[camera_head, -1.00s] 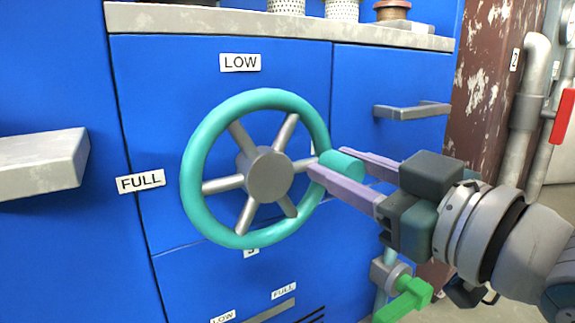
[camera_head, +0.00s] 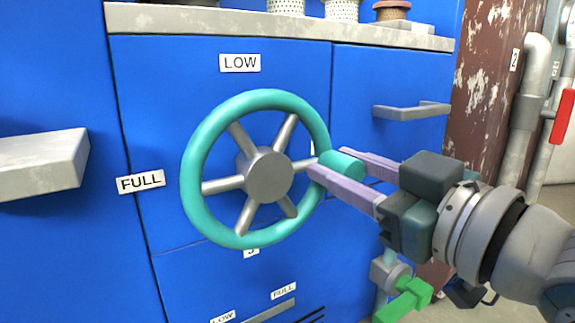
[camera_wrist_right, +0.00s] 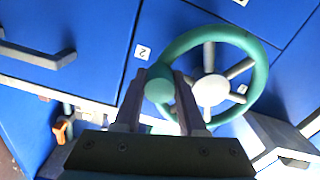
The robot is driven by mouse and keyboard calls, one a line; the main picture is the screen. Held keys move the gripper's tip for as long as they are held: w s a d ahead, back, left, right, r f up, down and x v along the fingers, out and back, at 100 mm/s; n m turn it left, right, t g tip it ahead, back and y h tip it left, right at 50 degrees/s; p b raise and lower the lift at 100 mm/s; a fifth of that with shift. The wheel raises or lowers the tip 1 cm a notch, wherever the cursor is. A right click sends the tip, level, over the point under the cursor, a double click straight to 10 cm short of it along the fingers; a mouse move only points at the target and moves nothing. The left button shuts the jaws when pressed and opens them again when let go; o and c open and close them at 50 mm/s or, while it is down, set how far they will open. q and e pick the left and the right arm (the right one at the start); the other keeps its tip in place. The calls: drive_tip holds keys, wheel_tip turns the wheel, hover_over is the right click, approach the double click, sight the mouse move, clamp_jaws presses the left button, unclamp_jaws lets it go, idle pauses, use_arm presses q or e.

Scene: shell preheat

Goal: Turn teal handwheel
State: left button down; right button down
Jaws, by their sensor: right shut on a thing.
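The teal handwheel (camera_head: 198,150) is mounted on the blue cabinet front, with grey spokes and a round grey hub (camera_head: 266,174). A teal knob (camera_head: 341,169) stands out from the right side of its rim. My right gripper (camera_head: 333,163) comes in from the right, its two pale fingers shut on the knob, one on each side. The right wrist view also shows the knob (camera_wrist_right: 159,86) between the fingers, with the handwheel (camera_wrist_right: 262,75) behind. My left gripper is not in view.
LOW (camera_head: 240,62) and FULL (camera_head: 140,183) labels sit above and left of the wheel. A grey drawer handle (camera_head: 411,110) is at upper right. A green valve handle (camera_head: 404,300) lies below my right gripper. A grey block (camera_head: 42,163) juts out at left.

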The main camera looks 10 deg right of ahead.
sight(273, 243)
drive_tip(key=shift+f, duration=0.15)
drive_tip(key=shift+f+m+p, duration=0.4)
drive_tip(key=shift+m+p, duration=0.3)
drive_tip(key=shift+m, duration=0.1)
drive_tip(key=shift+f+m+p, duration=0.55)
drive_tip(key=shift+m+p, duration=0.05)
drive_tip(key=shift+m, duration=0.2)
drive_tip(key=a+f+m, duration=0.1)
drive_tip(key=f+m, duration=0.1)
drive_tip(key=m, duration=0.2)
drive_tip(key=s+a+f+m+p, duration=0.1)
drive_tip(key=a+m, duration=0.1)
drive_tip(key=m, duration=0.1)
drive_tip(key=s+a+f+m+p, duration=0.1)
drive_tip(key=f+m, duration=0.1)
drive_tip(key=m, duration=0.2)
drive_tip(key=shift+a+f+m, duration=0.3)
drive_tip(key=shift+a, duration=0.1)
drive_tip(key=shift+s+a+f+m, duration=0.15)
drive_tip(key=shift+a+m, duration=0.35)
drive_tip(key=shift+m, duration=0.25)
drive_tip(key=shift+s+a+m, duration=0.15)
drive_tip(key=shift+a+m, duration=0.3)
drive_tip(key=shift+m, duration=0.3)
